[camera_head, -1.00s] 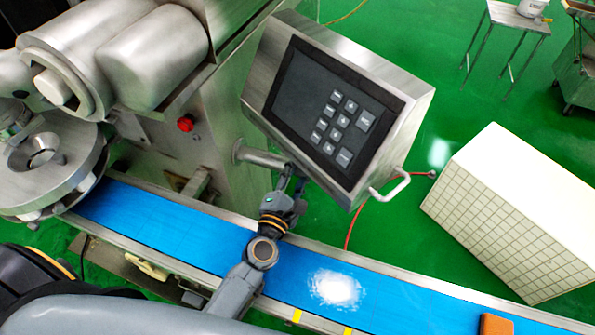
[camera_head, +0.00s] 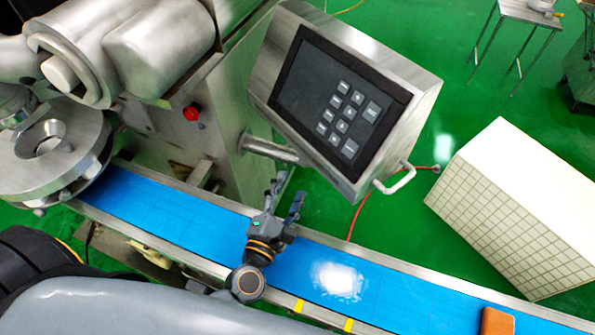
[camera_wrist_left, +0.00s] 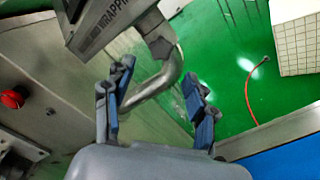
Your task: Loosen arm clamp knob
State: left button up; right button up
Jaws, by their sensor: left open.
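The control panel (camera_head: 330,105) with its dark keypad hangs on a metal support arm (camera_head: 270,147) that comes out of the machine body. In the left wrist view the curved support arm (camera_wrist_left: 160,80) runs behind my fingers to the panel housing (camera_wrist_left: 110,22). My left gripper (camera_head: 287,192) is open and empty, just below the support arm and above the blue belt. Its two fingers stand apart in the left wrist view (camera_wrist_left: 160,80), and neither visibly holds the pipe. My right gripper is not in view.
The blue conveyor belt (camera_head: 190,220) runs under my arm. A red button (camera_head: 191,112) sits on the machine side. A white tiled block (camera_head: 510,200) stands at right, and a red hose (camera_head: 358,215) lies on the green floor. An orange-brown block (camera_head: 497,321) is on the belt.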

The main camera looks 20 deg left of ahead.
pick_arm(q)
jog(key=s, duration=0.3)
jog(key=shift+s, duration=0.35)
